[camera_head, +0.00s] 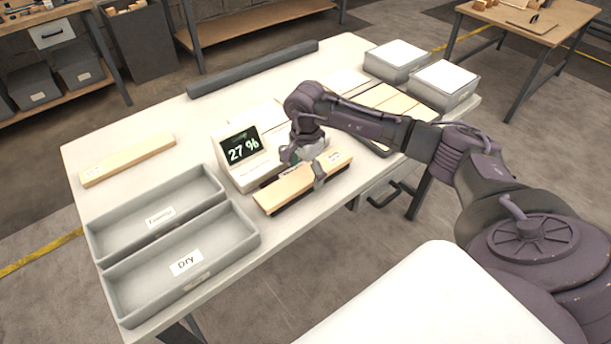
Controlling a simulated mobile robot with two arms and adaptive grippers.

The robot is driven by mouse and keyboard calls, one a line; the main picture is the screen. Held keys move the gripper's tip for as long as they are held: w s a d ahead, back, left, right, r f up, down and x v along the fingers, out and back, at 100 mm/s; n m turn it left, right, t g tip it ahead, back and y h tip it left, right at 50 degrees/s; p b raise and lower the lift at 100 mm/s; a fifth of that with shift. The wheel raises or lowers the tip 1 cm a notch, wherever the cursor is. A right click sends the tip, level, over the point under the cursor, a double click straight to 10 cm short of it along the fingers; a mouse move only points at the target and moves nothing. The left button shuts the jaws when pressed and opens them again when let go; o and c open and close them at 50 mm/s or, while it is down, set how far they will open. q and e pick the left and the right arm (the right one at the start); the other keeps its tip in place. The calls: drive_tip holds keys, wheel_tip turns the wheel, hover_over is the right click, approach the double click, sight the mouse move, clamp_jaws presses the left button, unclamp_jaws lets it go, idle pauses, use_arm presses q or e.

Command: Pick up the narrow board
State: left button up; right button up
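A light wooden board (285,190) with small labels lies in front of the white meter (247,158), whose screen reads 27 %. Dark parts show under this board. My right gripper (318,170) is at the right part of this board, with a grey finger across its near side; the far finger is hidden, so its grip is unclear. Another narrow light board (128,160) lies flat at the table's left. More boards (395,103) lie partly behind my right arm. My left gripper is not in view.
Two grey boxes with white tops (397,60) (443,84) stand at the right. A dark bar (255,68) lies along the back edge. Bare table (190,130) shows at the back left.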

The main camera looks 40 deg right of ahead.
sight(305, 174)
drive_tip(key=c, duration=1.4)
drive_tip(key=shift+o, duration=0.2)
drive_tip(key=shift+r, duration=0.15)
drive_tip(key=shift+r, duration=0.6)
wheel_tip(305, 174, up, 3)
drive_tip(key=shift+w+f+b, duration=0.1)
drive_tip(key=shift+b, duration=0.5)
drive_tip(key=w+d+r+b, duration=0.2)
drive_tip(key=d+r, duration=0.4)
drive_tip(key=d, duration=0.5)
drive_tip(key=shift+w+r, duration=0.35)
drive_tip(key=shift+w, duration=0.35)
